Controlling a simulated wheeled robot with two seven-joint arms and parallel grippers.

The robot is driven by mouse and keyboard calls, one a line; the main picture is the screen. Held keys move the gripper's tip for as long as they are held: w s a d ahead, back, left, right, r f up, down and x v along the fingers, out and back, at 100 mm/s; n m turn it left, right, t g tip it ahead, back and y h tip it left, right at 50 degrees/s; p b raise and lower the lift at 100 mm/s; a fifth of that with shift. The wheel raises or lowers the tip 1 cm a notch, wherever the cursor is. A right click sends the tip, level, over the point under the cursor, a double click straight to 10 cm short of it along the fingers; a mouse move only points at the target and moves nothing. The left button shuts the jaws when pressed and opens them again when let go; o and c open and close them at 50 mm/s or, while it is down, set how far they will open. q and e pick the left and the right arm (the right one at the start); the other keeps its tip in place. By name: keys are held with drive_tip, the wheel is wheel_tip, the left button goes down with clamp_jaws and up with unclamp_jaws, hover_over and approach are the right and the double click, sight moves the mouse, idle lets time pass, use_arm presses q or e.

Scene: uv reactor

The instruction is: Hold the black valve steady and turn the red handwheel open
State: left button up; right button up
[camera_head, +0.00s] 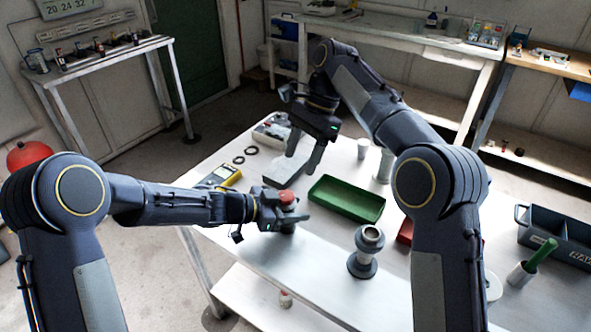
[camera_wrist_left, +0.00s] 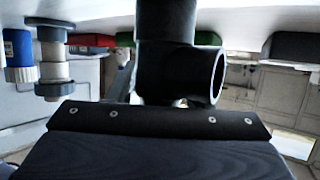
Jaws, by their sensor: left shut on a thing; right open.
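The black valve (camera_head: 278,228) stands on the white table, left of the table's middle, with the red handwheel (camera_head: 286,196) on its top. In the left wrist view the valve's black body (camera_wrist_left: 168,62) is close up, with an open pipe end facing right; the handwheel does not show there. My left gripper (camera_head: 285,216) is shut on the valve just below the handwheel and hides part of the body. My right gripper (camera_head: 301,163) is open and empty, fingers pointing down, above the table behind the valve and apart from the handwheel.
A green tray (camera_head: 347,198) lies right of the valve, and a grey flanged pipe piece (camera_head: 367,251) stands nearer. A yellow multimeter (camera_head: 220,176) and black rings (camera_head: 245,154) lie to the left. A dark crate (camera_head: 560,236) stands at far right. The near table strip is mostly clear.

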sight(288, 195)
drive_tip(key=a+f+m, duration=0.1)
drive_tip(key=f, duration=0.1)
drive_tip(key=s+f+m, duration=0.1)
drive_tip(key=f, duration=0.2)
drive_tip(key=s+a+f+m+t, duration=0.1)
drive_tip(key=f, duration=0.2)
drive_tip(key=shift+s+a+f, duration=0.15)
drive_tip(key=shift+a, duration=0.15)
